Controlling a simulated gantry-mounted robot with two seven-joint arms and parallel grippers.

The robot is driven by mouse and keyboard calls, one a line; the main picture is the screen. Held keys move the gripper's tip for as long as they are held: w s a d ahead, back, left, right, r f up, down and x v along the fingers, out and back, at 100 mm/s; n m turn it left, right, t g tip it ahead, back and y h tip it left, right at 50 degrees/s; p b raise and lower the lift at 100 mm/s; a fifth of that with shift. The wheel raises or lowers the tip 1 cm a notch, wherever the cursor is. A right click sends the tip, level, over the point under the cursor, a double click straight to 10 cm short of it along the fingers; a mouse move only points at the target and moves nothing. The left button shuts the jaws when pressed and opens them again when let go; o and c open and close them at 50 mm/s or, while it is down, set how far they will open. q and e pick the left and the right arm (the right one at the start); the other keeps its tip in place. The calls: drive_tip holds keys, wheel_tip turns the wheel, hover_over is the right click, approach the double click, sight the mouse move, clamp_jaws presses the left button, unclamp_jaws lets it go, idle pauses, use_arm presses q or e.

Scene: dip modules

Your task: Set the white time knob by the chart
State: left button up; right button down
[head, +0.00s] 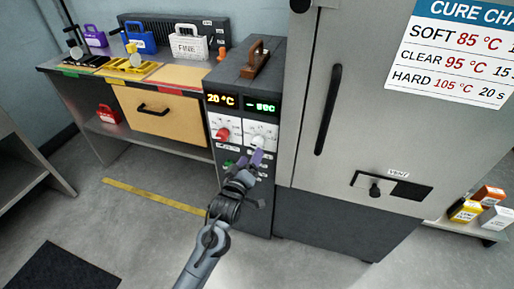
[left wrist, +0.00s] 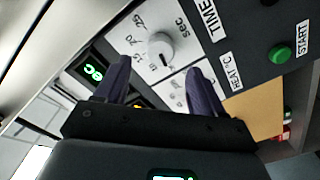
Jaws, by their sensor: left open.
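The white time knob (head: 258,141) is on the right dial of the dark control panel, under the green display (head: 262,107) reading "- sec". In the left wrist view the knob (left wrist: 160,46) sits on a white dial with numbers around it; its exact setting is hard to read. My left gripper (head: 250,160) is open just below the knob in the head view. In the left wrist view its dark purple fingers (left wrist: 159,68) flank the knob's near side, apart from it. The chart (head: 462,55) on the oven door shows SOFT 85 °C, CLEAR 95 °C 15 s, HARD 105 °C 20 s, partly cut off.
A red knob (head: 222,134) sits beside the white one, under the "20 °C" display (head: 221,100). A green start button (left wrist: 279,53) is close by. The oven door handle (head: 328,110) juts out on the right. The bench (head: 160,105) stands left.

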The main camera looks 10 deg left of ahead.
sight(256, 146)
use_arm(q)
drive_tip(key=w+b, duration=0.1)
drive_tip(key=w, duration=0.1)
drive_tip(key=w+b, duration=0.1)
drive_tip(key=w, duration=0.2)
drive_tip(key=w+b, duration=0.1)
drive_tip(key=w, duration=0.1)
drive_tip(key=shift+w+d, duration=0.3)
drive_tip(key=shift+w, duration=0.05)
drive_tip(key=c, duration=1.1)
drive_tip(key=shift+o, duration=0.2)
